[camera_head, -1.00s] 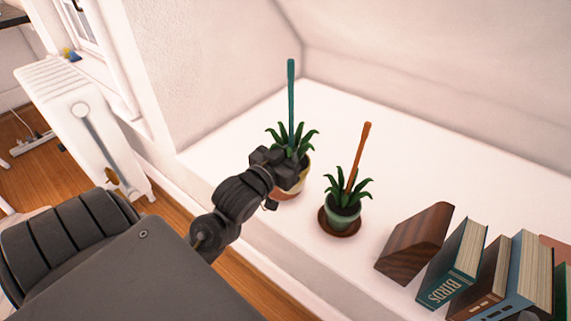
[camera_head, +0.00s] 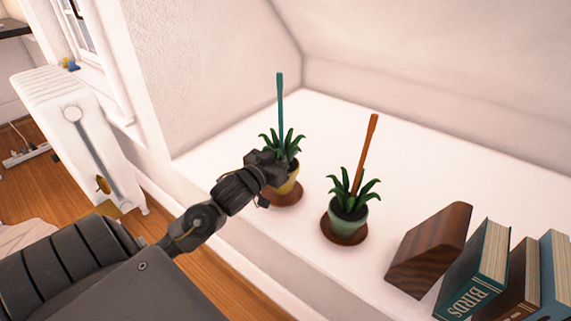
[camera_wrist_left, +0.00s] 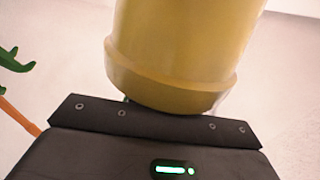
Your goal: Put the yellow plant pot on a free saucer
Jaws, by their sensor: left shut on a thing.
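The yellow plant pot (camera_head: 290,184) holds a leafy green plant with a tall teal stake and stands about upright. My left gripper (camera_head: 276,170) is shut on it from the left side and hides part of it. A brown saucer (camera_head: 285,200) shows directly under the pot; I cannot tell whether the pot touches it. In the left wrist view the yellow pot (camera_wrist_left: 180,50) fills the upper middle, close to the gripper, and no saucer shows. My right gripper is not in view.
A green pot (camera_head: 347,222) with an orange stake stands on another brown saucer (camera_head: 342,238), close to the right. A wooden wedge (camera_head: 428,250) and several books (camera_head: 475,275) are further right. The white ledge (camera_head: 330,135) is clear behind the pots.

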